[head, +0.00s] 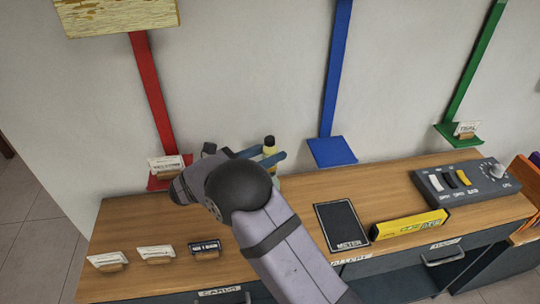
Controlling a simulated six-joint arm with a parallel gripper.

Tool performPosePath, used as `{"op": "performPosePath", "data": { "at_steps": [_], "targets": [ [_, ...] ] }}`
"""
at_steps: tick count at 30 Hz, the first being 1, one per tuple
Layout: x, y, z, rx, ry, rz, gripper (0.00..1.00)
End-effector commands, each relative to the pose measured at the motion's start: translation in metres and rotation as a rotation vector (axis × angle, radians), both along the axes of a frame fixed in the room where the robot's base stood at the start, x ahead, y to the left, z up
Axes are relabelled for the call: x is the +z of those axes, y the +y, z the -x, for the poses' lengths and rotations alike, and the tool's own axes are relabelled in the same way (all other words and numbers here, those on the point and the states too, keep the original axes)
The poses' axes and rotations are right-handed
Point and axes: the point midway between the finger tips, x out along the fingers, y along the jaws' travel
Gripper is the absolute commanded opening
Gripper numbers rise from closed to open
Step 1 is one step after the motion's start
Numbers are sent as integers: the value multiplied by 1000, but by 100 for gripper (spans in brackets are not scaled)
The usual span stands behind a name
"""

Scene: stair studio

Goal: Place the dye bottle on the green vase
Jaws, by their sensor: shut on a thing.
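My gripper (267,157), with blue fingers, is at the back of the wooden desk, left of the blue ledge. It is shut on a small yellow bottle with a dark cap (270,145), which looks like the dye bottle and stands upright between the fingers. My wrist and arm cover part of this area. A pale greenish patch shows just under the fingers; I cannot tell whether it is the bottle's lower part or another thing. I cannot make out a green vase. A green ledge (458,139) with a card sits on the wall at the right.
A blue ledge (332,151) is bare, and a red ledge (158,184) bears a card. The desk (375,182) holds a black meter panel (341,224), a yellow box (409,223), a switch box (466,183) and small card holders (155,253) at front left.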

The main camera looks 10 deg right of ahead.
Motion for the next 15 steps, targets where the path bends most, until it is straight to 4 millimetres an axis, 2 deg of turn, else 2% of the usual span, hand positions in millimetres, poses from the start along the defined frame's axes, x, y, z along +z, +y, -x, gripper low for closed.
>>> {"op": "performPosePath", "data": {
  "at_steps": [3,15],
  "targets": [
    [-10,0,0,0,0,1,7],
    [-15,0,0,0,-1,0,7]
  ]
}}
